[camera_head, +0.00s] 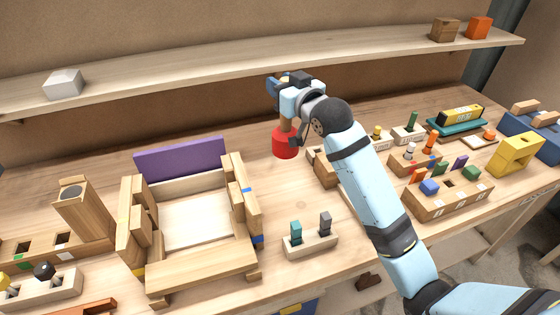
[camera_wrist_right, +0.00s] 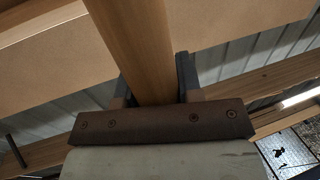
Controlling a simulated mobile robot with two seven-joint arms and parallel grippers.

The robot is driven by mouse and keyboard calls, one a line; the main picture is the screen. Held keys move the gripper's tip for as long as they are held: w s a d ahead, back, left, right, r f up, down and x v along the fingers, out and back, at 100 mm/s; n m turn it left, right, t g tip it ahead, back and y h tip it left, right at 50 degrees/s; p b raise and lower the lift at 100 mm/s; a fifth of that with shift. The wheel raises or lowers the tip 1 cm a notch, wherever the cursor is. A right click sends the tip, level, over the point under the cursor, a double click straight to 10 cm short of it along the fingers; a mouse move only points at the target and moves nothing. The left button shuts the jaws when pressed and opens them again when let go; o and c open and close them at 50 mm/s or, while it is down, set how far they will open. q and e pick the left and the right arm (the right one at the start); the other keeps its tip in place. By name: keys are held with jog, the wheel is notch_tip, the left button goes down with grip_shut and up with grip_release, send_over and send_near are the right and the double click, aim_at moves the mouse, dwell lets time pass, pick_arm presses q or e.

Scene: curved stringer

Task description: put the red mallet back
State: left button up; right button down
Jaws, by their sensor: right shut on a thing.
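The red mallet (camera_head: 285,145) has a red cylindrical head and a wooden handle. In the head view it hangs head down below my right gripper (camera_head: 290,110), near the back middle of the bench. My right gripper is shut on the handle; in the right wrist view the wooden handle (camera_wrist_right: 135,50) runs between the two fingers (camera_wrist_right: 155,88). I cannot tell whether the head touches the bench top. My left gripper is not in view.
A wooden frame with a purple panel (camera_head: 181,159) stands left of the mallet. A block with two pegs (camera_head: 310,245) sits in front. A wooden block (camera_head: 322,170) stands close right of the mallet. Peg racks (camera_head: 450,200) fill the right. A long shelf (camera_head: 250,72) runs behind.

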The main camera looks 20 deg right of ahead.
aim_at(293, 153)
notch_tip(293, 153, down, 12)
jog(key=shift+r, duration=0.25)
jog(key=shift+f, duration=2.4)
jog(key=c, duration=0.8)
grip_release()
jog(key=v, duration=0.7)
jog(key=shift+s+d+b, duration=0.1)
jog(key=shift+s+b, duration=0.15)
jog(key=shift+b, duration=0.15)
